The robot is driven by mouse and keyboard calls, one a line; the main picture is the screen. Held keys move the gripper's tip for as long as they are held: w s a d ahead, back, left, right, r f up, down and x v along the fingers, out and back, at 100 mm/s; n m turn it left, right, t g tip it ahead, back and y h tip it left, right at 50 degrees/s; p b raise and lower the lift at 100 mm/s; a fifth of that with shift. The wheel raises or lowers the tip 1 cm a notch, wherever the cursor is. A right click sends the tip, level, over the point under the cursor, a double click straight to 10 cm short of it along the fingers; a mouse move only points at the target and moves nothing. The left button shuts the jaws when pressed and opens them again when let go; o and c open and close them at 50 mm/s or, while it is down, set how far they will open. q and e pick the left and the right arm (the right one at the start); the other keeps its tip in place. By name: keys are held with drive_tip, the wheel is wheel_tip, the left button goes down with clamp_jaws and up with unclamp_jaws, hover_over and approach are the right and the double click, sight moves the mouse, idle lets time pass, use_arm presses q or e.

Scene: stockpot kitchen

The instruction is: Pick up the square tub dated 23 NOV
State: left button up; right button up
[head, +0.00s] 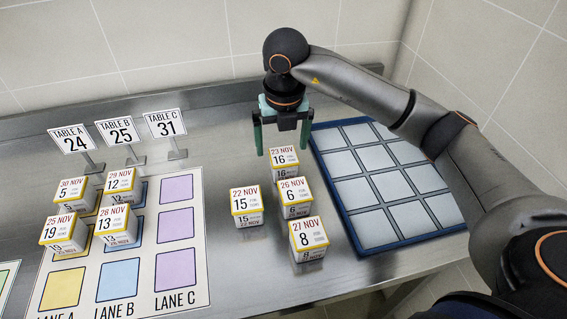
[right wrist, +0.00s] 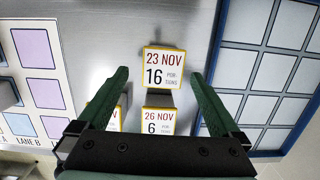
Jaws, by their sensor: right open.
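The square tub dated 23 NOV (head: 284,157), with a white label reading 16 portions and a yellow rim, stands on the steel counter. In the right wrist view the 23 NOV tub (right wrist: 163,77) lies ahead, between the lines of the two fingers. My right gripper (head: 281,152) is open and empty above and around this tub in the head view; whether the fingers touch it cannot be told. In the wrist view the right gripper (right wrist: 162,87) has green fingers spread wider than the tub. My left gripper is not in view.
Close by stand the tubs dated 26 NOV (head: 294,190), 22 NOV (head: 246,199) and 27 NOV (head: 309,233). A blue-framed grid tray (head: 318,150) lies to the right. A lane mat (head: 203,272) with several tubs and table signs (head: 118,131) is at left.

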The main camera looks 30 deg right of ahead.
sight(284, 155)
drive_tip(key=f, duration=0.5)
drive_tip(key=shift+w+d+f, duration=0.15)
drive_tip(key=shift+w+d, duration=0.05)
drive_tip(key=shift+d, duration=0.1)
drive_tip(key=c, duration=1.3)
drive_tip(key=shift+c, duration=0.7)
